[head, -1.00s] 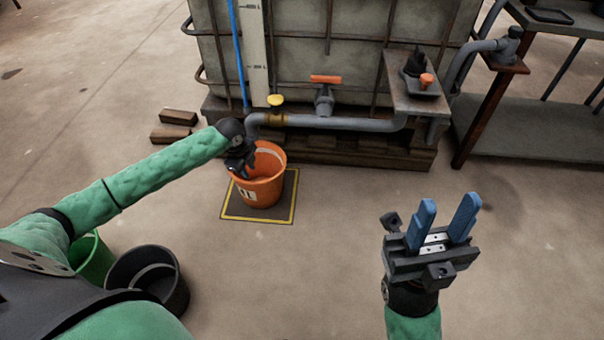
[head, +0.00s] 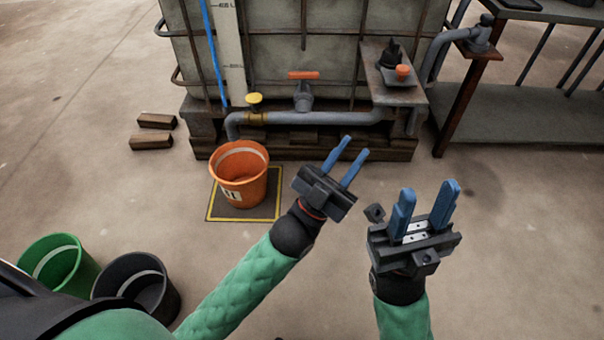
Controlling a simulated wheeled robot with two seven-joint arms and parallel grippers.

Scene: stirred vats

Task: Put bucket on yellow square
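An orange bucket (head: 240,177) with a pale label stands upright on the dark mat with the yellow square outline (head: 236,217), below the pipe outlet in the head view. It covers the back left part of the square. My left gripper (head: 354,160) is to the right of the bucket, apart from it, with its blue fingers spread and nothing between them. My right gripper (head: 429,202) is further right over bare floor, also open and empty.
A caged tank (head: 290,60) on a pallet stands behind, with a grey pipe (head: 330,119), a yellow valve knob (head: 254,98) and an orange-handled valve (head: 303,76). A green bucket (head: 50,262) and a black bucket (head: 140,275) stand lower left. A metal table (head: 530,110) is at right.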

